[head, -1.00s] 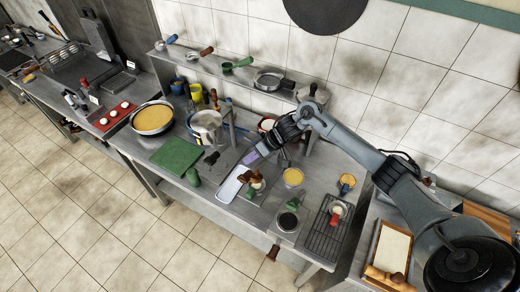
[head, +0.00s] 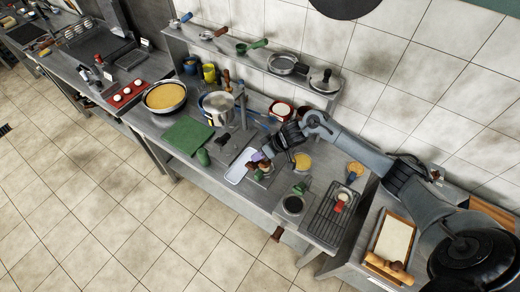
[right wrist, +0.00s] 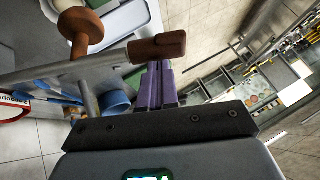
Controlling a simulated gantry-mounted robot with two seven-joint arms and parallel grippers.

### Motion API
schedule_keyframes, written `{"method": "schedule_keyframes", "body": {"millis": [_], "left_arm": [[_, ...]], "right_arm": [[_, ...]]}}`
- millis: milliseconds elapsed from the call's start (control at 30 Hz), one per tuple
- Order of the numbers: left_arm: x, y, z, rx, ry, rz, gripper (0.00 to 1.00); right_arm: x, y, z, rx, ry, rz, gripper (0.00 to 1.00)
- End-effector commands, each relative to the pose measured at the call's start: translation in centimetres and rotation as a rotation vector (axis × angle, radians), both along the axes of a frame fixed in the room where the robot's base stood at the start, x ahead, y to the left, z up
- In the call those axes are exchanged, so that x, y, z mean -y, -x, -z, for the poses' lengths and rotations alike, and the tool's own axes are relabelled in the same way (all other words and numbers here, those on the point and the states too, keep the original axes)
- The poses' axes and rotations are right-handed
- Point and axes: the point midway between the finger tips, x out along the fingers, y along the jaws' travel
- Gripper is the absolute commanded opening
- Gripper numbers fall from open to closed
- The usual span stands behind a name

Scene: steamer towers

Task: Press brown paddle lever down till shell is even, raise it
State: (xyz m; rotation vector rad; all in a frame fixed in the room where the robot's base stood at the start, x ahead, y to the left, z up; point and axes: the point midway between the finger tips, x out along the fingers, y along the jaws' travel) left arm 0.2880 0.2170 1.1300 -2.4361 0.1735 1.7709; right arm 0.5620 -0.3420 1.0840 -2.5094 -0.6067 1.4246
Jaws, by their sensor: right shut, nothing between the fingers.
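The brown paddle lever (right wrist: 157,48) shows in the right wrist view as a brown grip on the end of a grey metal bar. A second brown knob (right wrist: 80,32) stands to its left. My right gripper (right wrist: 158,68) is shut and empty; its purple fingertips are right at the lever's grip, and I cannot tell whether they touch. The shell is not clearly visible; the press and gripper hide that spot. My left gripper is not in view.
A white tray (head: 238,173) lies left of the press, with a green board (head: 188,136) farther left. A shelf (head: 215,60) runs behind.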

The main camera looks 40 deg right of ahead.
Motion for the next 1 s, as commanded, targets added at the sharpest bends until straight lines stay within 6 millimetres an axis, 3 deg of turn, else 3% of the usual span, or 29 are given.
{"method": "schedule_keyframes", "body": {"millis": [200, 333, 767, 1000], "left_arm": [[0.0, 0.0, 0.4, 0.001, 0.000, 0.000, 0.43], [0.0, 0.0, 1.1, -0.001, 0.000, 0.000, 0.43], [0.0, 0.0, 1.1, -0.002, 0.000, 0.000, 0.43], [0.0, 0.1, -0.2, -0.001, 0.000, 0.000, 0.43]], "right_arm": [[-2.7, 0.9, 5.6, 0.045, 0.172, 0.000, 0.00], [-3.2, 1.0, 7.5, 0.047, 0.177, 0.001, 0.00], [-3.3, 1.0, 7.9, 0.050, 0.178, 0.001, 0.00], [-3.2, 0.9, 6.8, 0.050, 0.177, 0.002, 0.00]]}}
